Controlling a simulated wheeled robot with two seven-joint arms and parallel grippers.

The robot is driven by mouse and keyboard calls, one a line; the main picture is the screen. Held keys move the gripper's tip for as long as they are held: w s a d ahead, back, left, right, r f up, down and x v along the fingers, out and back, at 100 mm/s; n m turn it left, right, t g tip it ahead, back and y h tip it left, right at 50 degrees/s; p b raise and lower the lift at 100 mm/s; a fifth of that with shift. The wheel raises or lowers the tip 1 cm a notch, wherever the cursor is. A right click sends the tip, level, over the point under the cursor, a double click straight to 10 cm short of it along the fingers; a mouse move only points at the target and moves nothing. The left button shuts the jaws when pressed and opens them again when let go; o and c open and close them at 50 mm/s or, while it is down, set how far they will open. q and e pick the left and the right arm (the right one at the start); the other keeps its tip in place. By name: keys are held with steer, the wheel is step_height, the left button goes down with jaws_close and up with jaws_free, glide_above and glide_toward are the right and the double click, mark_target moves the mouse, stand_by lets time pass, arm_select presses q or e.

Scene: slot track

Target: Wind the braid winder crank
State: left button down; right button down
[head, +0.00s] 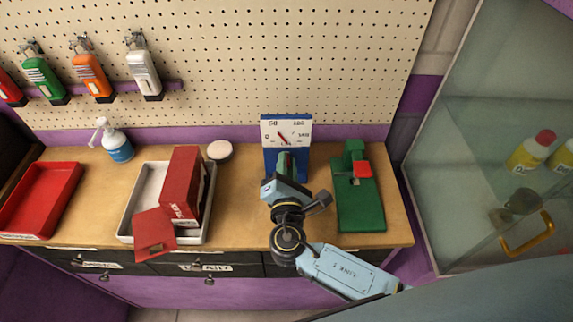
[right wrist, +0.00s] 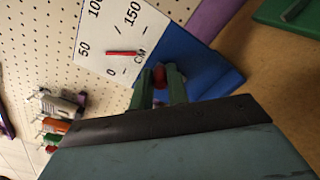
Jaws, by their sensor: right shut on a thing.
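The braid winder has a blue body (head: 269,162) and a white dial face (head: 286,123) marked 0, 50, 100, 150 and CM. It stands upright at the back of the bench. Its red needle (right wrist: 122,52) points toward the 50 mark. My right gripper (head: 285,162) reaches in front of the winder and hides most of its front. In the right wrist view, my green fingers (right wrist: 161,85) are shut on a small red crank knob (right wrist: 160,75) against the blue body. The rest of the crank is hidden. My left gripper is not in view.
Right of the winder stands a green device (head: 361,211) with a red block. To the left are a white tray (head: 126,230) holding an open red box (head: 182,180), a round white-topped jar (head: 220,151), a pump bottle (head: 118,146) and a red tray (head: 62,195). A glass cabinet is at right.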

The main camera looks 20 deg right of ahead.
steer(key=c, duration=1.4)
jaws_free()
steer(key=shift+o, duration=0.2)
steer(key=shift+s, duration=0.15)
steer(key=b+v, duration=0.1)
steer(key=v, duration=1.2)
steer(key=shift+b, duration=0.4)
steer(key=shift+s, duration=0.15)
